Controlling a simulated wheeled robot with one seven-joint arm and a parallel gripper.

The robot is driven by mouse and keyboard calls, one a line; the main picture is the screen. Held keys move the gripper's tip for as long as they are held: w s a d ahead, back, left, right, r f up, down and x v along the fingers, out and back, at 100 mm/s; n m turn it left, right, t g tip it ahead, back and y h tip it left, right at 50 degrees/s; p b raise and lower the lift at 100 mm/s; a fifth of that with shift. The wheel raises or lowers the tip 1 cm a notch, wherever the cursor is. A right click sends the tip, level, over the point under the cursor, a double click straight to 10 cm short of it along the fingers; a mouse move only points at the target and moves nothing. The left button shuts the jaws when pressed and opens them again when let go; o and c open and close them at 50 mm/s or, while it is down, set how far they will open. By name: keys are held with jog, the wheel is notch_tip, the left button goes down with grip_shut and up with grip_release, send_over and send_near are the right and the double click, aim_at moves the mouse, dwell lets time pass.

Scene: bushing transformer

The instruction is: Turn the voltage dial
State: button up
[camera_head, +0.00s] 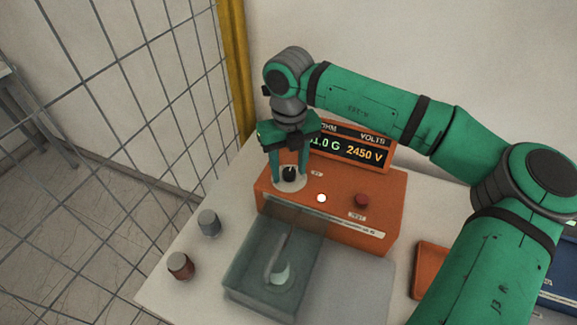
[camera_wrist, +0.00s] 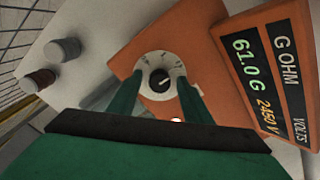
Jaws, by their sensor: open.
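The voltage dial (camera_head: 290,175) is a black knob on a pale round plate, at the left end of the orange tester's (camera_head: 330,205) top. In the wrist view the dial (camera_wrist: 159,81) shows a white pointer line and marks around its plate. My gripper (camera_head: 289,176) points down over the dial with its fingers apart. In the wrist view the green fingers (camera_wrist: 157,92) stand on either side of the knob. I cannot tell whether they touch it. The display (camera_head: 350,150) reads 2450 V in yellow; the wrist view shows 61.0 G in green.
A red button (camera_head: 362,201) and a lit white lamp (camera_head: 321,198) are on the tester's top. A clear box (camera_head: 270,270) with a pale object inside stands in front. Grey (camera_head: 209,222) and brown (camera_head: 180,266) cylinders stand left. A wire mesh fence (camera_head: 130,120) borders the table's left.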

jog(key=c, duration=1.1)
jog(key=shift+o, duration=0.2)
